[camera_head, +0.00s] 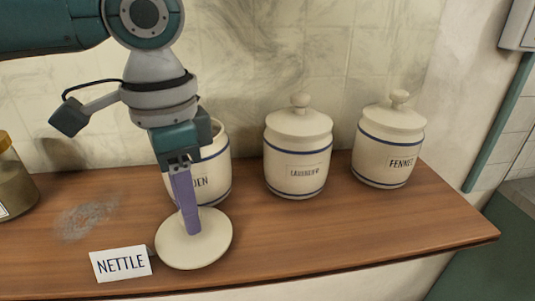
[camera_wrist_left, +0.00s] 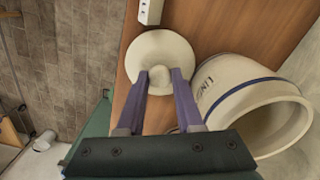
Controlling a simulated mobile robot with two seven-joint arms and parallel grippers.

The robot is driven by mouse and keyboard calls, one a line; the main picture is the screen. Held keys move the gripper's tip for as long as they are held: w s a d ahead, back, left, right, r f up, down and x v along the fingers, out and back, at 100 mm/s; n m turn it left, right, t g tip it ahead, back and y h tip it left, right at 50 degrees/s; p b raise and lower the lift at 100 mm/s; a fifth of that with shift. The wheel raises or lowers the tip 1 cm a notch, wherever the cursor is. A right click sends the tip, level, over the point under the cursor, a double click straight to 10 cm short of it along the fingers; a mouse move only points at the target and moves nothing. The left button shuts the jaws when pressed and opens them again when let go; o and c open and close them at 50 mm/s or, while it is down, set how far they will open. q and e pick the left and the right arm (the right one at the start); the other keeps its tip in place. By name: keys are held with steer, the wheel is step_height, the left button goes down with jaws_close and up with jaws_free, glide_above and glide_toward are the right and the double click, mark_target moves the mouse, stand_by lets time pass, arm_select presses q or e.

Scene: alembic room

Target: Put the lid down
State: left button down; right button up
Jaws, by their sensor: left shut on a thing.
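The lid (camera_head: 172,250) is a round cream disc, low over the front part of the wooden shelf (camera_head: 300,235), just right of the NETTLE card (camera_head: 122,264). I cannot tell whether it touches the wood. My left gripper (camera_head: 188,222) points down from above and is shut on the lid's knob. In the left wrist view the lid (camera_wrist_left: 150,45) shows with its knob between the purple fingertips (camera_wrist_left: 161,76). An open jar (camera_head: 217,170) with a label ending in DEN stands behind the gripper. Its open mouth shows in the left wrist view (camera_wrist_left: 265,120).
A glass jar (camera_head: 14,180) stands at the far left, by a grey smudge (camera_head: 87,217) on the wood. The shelf's front right is clear.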

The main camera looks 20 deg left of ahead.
arm_select(q)
steer(key=c, duration=0.6)
jaws_free()
steer(key=shift+f, duration=0.1)
steer(key=shift+o, duration=0.2)
step_height(320, 180, up, 12)
steer(key=s+d+f+t+h, duration=0.25)
steer(key=s+d+f, duration=0.45)
steer(key=d+f, duration=0.5)
steer(key=s+a+f+n+t+y, duration=0.1)
steer(key=s+a+f+n+y, duration=0.1)
steer(key=s+a+n, duration=0.3)
steer(key=s+a+f, duration=0.1)
steer(key=s+a, duration=0.2)
steer(key=s, duration=0.1)
steer(key=shift+a+f, duration=0.35)
steer(key=shift+a, duration=0.05)
